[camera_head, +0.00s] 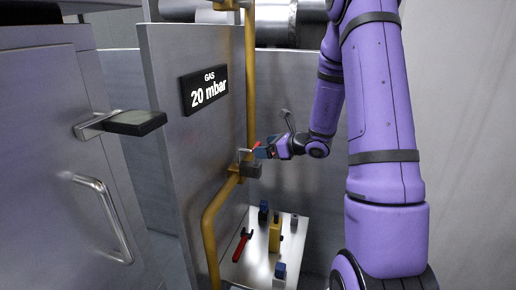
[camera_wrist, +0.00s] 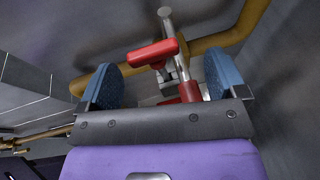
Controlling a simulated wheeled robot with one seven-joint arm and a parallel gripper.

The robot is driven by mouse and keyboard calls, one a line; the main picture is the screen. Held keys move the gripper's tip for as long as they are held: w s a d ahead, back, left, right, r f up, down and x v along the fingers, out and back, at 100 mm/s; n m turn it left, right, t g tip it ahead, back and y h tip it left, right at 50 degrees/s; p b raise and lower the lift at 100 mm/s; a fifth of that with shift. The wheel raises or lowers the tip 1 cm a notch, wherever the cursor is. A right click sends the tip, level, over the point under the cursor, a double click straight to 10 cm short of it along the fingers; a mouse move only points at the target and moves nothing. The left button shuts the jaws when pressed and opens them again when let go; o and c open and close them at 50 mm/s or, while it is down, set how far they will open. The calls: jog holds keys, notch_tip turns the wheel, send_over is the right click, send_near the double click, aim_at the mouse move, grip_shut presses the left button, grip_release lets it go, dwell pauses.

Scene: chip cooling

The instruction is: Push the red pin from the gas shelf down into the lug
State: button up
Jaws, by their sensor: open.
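My gripper (camera_head: 264,150) is at the yellow gas pipe, below and right of the gas sign, with its blue finger pads apart. In the wrist view the open pads (camera_wrist: 164,86) stand left and right of a red piece with a crossbar (camera_wrist: 153,53). A second red part (camera_wrist: 190,92) shows low near the right pad; I cannot tell whether the two join or which is the pin. Red also shows beside my gripper in the head view (camera_head: 256,146). A grey metal bracket, perhaps the lug, is beside the pipe (camera_head: 243,155); how the red piece sits in it is unclear.
The shelf (camera_head: 255,262) below holds a red-handled tool (camera_head: 241,245), a yellow item (camera_head: 275,233) and several small blue-topped pieces. The gas sign panel (camera_head: 165,110) stands to the left.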

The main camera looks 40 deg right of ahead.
jog(key=v, duration=0.6)
jog(key=shift+s, duration=0.2)
jog(key=shift+r, duration=0.1)
jog(key=s+a+r+n+g+y, duration=0.1)
jog(key=s+a+r+n+g, duration=0.35)
jog(key=a+n, duration=0.4)
jog(key=s+a+r+n+g+y, duration=0.1)
jog(key=s+a+r+n+g, duration=0.3)
jog(key=s+a+r+n, duration=0.45)
jog(key=s+a+r+n+h, duration=0.1)
jog(key=s+r+n+h, duration=0.1)
jog(key=s+n+h, duration=0.2)
jog(key=s+a+r+n+t+h, duration=0.1)
jog(key=s+n+h, duration=0.3)
jog(key=s+n, duration=0.4)
jog(key=shift+a+r+n+h, duration=0.4)
jog(key=shift+a+r+n, duration=0.1)
jog(key=shift+r+n, duration=0.15)
jog(key=shift+s+f, duration=0.1)
dwell(0.5)
